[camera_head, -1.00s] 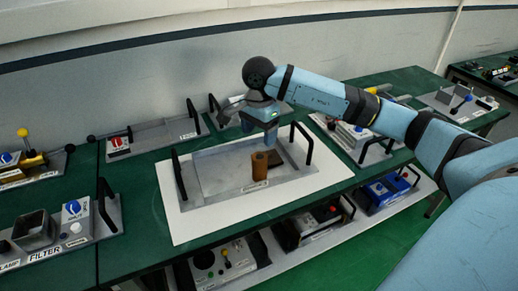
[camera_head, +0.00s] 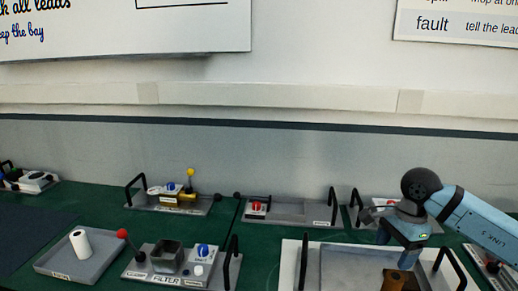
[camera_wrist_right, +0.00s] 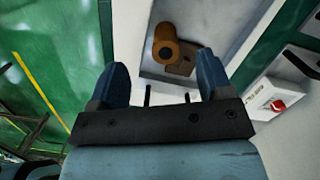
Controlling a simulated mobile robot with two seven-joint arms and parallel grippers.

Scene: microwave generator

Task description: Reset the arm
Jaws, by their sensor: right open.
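My right arm (camera_head: 480,222) comes in from the right in the head view. My right gripper (camera_head: 397,257) hangs above the grey tray on the white board. It also shows in the right wrist view (camera_wrist_right: 162,85), with its two blue fingers spread and nothing between them. A brown cylinder (camera_head: 393,280) stands in the tray just below the gripper, cut off by the bottom edge of the head view. The cylinder also shows in the wrist view (camera_wrist_right: 166,44), ahead of the fingers and apart from them. My left gripper is in neither view.
The grey tray (camera_head: 345,262) has black upright handles. To the left stand the FILTER module (camera_head: 165,278), a tray with a white cylinder (camera_head: 80,243) and a red knob, and a module with a yellow lever (camera_head: 190,180). Green table shows between them.

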